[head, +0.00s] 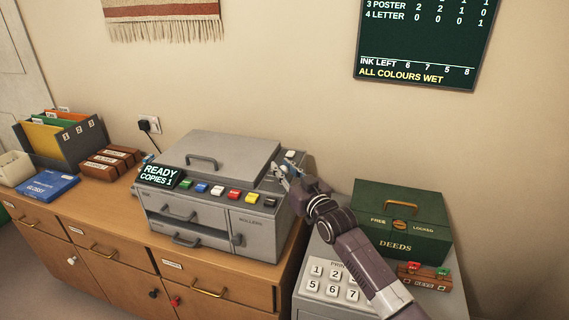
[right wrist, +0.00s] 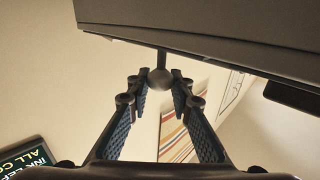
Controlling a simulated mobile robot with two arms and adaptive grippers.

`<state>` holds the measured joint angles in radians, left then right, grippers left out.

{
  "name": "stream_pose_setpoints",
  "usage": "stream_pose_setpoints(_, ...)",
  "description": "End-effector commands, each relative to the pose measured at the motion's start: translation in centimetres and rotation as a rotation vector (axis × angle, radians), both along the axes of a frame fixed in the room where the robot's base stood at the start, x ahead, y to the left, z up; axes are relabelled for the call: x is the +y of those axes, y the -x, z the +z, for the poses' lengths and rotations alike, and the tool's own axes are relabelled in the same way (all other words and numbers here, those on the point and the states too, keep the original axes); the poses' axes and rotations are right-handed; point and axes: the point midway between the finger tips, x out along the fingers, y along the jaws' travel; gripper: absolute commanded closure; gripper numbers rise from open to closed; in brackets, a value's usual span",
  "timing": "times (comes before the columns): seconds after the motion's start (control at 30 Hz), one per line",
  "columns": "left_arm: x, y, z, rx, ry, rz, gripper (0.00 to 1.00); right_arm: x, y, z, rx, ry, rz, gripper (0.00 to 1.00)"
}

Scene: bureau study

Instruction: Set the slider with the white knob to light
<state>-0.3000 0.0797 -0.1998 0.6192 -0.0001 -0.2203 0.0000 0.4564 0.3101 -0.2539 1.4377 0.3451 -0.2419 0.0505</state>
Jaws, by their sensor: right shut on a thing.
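The grey copier (head: 262,232) stands on the wooden cabinet, its front display reading READY, COPIES 1. My right gripper (head: 287,168) is at the copier's upper right side, and its arm comes in from the lower right. In the right wrist view, my right gripper (right wrist: 160,86) is closed around a round knob (right wrist: 161,79) on a thin stem from the machine's edge. The knob looks grey in the shade. In the head view the gripper hides the knob, and no slider marks or "light" label can be read. My left gripper is not in view.
A green deeds box (head: 400,222) and a grey keypad unit (head: 322,296) stand right of the copier, near my right arm. Brown boxes (head: 110,162), a file holder (head: 62,145) and a blue box (head: 47,186) are at the left. A dark board (head: 424,40) hangs on the wall.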

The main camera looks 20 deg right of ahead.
Motion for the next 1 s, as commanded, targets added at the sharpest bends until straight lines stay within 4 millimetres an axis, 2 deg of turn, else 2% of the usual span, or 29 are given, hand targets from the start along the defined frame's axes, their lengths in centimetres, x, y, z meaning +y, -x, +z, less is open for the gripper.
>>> stream_pose_setpoints(0.03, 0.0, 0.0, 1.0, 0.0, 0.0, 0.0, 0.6, 0.5, 0.5, 0.2, 0.005, -0.002, 0.002, 1.0)
stream_pose_setpoints(0.1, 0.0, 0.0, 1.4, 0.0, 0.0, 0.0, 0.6, 0.8, 1.0, 0.1, 0.006, -0.002, 0.002, 1.0)
stream_pose_setpoints(0.4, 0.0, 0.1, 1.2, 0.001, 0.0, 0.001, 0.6, 1.0, 1.3, -0.3, 0.005, -0.001, 0.002, 1.0)
stream_pose_setpoints(0.43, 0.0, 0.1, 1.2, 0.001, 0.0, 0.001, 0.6, 1.0, 1.3, -0.3, 0.005, -0.001, 0.002, 0.79)
stream_pose_setpoints(0.6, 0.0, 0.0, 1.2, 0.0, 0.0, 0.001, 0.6, 1.0, 1.3, -0.2, 0.005, -0.001, 0.002, 0.61)
stream_pose_setpoints(0.87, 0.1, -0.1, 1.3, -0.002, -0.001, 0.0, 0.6, 0.9, 1.3, -0.1, 0.003, 0.0, 0.0, 0.61)
stream_pose_setpoints(1.0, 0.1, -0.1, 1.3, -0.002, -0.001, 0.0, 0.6, 0.7, 1.9, -0.2, 0.003, 0.0, 0.0, 0.61)
